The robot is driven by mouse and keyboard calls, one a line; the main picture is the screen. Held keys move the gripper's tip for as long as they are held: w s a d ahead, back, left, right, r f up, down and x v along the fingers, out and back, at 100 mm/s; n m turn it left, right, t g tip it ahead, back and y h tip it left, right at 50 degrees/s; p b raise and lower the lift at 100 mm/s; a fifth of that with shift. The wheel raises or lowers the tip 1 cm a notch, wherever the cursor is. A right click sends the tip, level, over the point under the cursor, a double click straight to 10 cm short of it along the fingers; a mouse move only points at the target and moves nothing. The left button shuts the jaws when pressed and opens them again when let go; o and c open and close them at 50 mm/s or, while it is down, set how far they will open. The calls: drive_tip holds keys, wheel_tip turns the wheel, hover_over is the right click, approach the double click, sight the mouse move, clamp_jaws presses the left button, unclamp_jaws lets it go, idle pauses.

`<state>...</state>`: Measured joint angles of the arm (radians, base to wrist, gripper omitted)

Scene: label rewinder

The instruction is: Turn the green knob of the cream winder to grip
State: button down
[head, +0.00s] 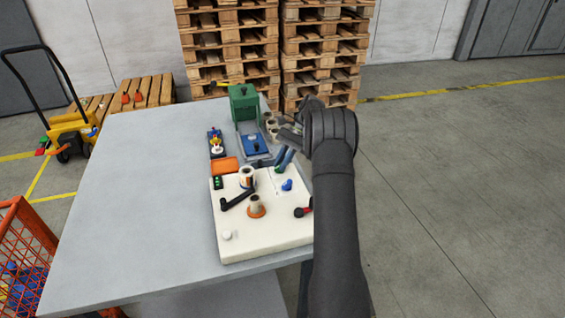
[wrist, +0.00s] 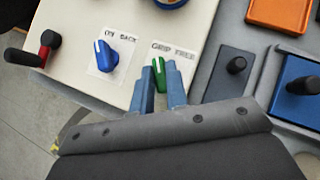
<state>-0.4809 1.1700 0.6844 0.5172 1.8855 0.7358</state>
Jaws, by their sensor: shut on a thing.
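The cream winder (head: 275,232) lies on the grey table, with its top panel also in the wrist view (wrist: 130,25). The green knob (wrist: 159,75) is at the panel's edge, below the printed words GRIP and FREE. Its white mark points up toward GRIP. My gripper (wrist: 161,80) has its two blue fingers on either side of the knob and is shut on it. The fingers hide parts of the knob's sides. In the head view my gripper (head: 283,160) is at the winder's far right corner, and the knob is hard to make out there.
A blue knob (wrist: 106,56) with its own label and a red and black crank (wrist: 43,48) are left of my fingers. A grey block with a black peg (wrist: 232,75) and a blue block (wrist: 298,100) stand close on the right. Bare table (head: 140,190) lies left.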

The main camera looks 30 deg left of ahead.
drive_tip(key=shift+n+h, duration=0.4)
drive_tip(key=shift+n, duration=0.1)
drive_tip(key=c, duration=1.4)
unclamp_jaws()
drive_tip(key=shift+c, duration=0.2)
